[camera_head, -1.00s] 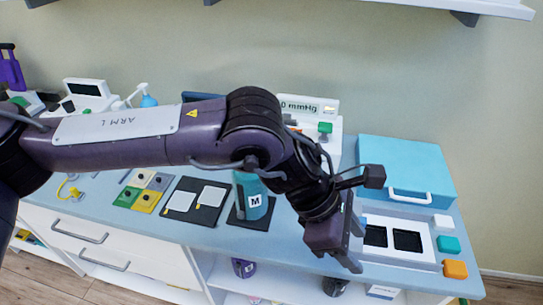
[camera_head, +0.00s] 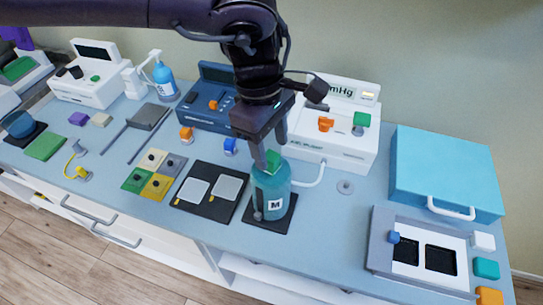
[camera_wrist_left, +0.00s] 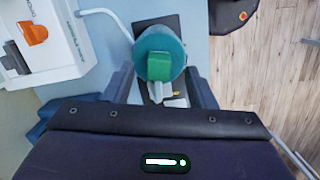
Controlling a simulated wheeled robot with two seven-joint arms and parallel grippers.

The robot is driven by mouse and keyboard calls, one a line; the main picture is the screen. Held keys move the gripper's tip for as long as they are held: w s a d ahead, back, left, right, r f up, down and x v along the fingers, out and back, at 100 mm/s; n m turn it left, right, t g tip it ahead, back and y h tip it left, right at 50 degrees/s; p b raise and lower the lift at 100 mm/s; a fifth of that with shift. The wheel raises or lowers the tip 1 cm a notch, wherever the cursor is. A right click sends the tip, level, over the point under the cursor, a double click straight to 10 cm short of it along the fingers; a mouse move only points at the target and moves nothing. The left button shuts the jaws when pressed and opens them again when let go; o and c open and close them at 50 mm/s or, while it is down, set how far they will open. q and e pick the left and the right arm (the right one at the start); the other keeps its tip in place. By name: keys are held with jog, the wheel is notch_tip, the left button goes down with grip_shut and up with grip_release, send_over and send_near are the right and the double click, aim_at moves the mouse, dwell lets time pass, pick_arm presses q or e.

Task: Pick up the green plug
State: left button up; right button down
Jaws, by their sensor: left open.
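A green block-shaped plug (camera_head: 273,160) sits on top of the teal bottle (camera_head: 270,190) marked M. My left gripper (camera_head: 269,148) points down right above the bottle, open, with its fingers around the plug's place. In the left wrist view the plug (camera_wrist_left: 158,67) shows between the two spread fingers, on the round teal bottle top (camera_wrist_left: 158,42). I cannot tell whether either finger touches it. My right gripper is not in view.
The bottle stands on a black mat (camera_head: 287,217). A white pump unit (camera_head: 340,145) with a hose is close behind, and a blue unit (camera_head: 205,105) is to the left. A black board (camera_head: 195,204) lies left of the bottle. A teal case (camera_head: 445,175) stands right.

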aim_at(271, 156)
pick_arm(q)
notch_tip(271, 156, down, 3)
jog(key=shift+w+r, duration=0.1)
jog(key=shift+w, duration=0.05)
jog(key=shift+f+p, duration=0.3)
jog(key=shift+f, duration=0.1)
jog(key=c, duration=0.9)
jog(key=shift+o, duration=0.2)
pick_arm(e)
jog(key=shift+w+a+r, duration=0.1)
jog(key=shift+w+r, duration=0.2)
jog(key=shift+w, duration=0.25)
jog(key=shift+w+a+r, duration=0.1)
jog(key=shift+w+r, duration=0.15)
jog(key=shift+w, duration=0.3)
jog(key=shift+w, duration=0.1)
